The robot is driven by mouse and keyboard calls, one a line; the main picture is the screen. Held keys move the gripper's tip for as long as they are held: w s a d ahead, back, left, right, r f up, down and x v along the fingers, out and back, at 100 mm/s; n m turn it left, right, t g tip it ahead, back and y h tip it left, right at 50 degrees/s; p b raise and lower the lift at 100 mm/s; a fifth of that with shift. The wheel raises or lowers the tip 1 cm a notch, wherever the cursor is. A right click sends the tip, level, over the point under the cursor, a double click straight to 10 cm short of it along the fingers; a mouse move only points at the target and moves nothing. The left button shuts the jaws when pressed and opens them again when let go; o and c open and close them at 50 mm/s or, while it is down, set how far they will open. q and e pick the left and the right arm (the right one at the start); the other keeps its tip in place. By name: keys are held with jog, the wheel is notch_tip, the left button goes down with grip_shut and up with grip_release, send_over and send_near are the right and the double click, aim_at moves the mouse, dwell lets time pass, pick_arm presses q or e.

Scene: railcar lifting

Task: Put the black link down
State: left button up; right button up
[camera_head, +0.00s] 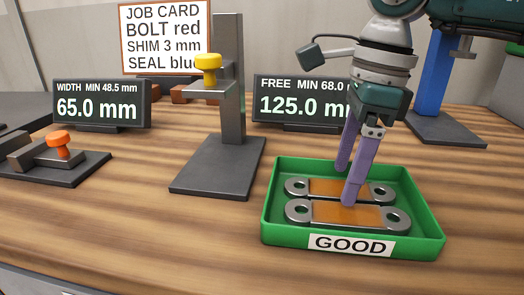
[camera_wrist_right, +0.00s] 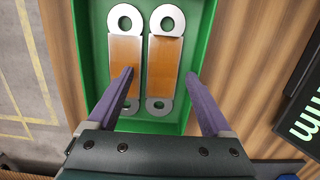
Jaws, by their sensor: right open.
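No link in view looks plainly black. Two grey metal links with orange-brown middles and a hole at each end lie side by side in the green tray (camera_head: 432,225) marked GOOD: a rear link (camera_head: 325,186) and a front link (camera_head: 335,212). The wrist view shows a left link (camera_wrist_right: 126,52) and a right link (camera_wrist_right: 165,52), apart, inside the tray (camera_wrist_right: 95,40). My right gripper (camera_head: 347,182) is open and empty above the tray, its purple fingers pointing down. In the wrist view its fingers (camera_wrist_right: 160,75) spread either side of the right link. My left gripper is not in view.
A dark stand with a yellow knob (camera_head: 208,63) rises left of the tray. Displays read 65.0 mm (camera_head: 100,105) and 125.0 mm (camera_head: 290,103). A fixture with an orange knob (camera_head: 58,140) sits at left. A blue post (camera_head: 433,75) stands behind. The wooden bench front is clear.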

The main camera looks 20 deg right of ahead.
notch_tip(320, 180, up, 11)
jog(key=d, duration=0.1)
jog(key=shift+s+f, duration=0.15)
jog(key=shift+s, duration=0.05)
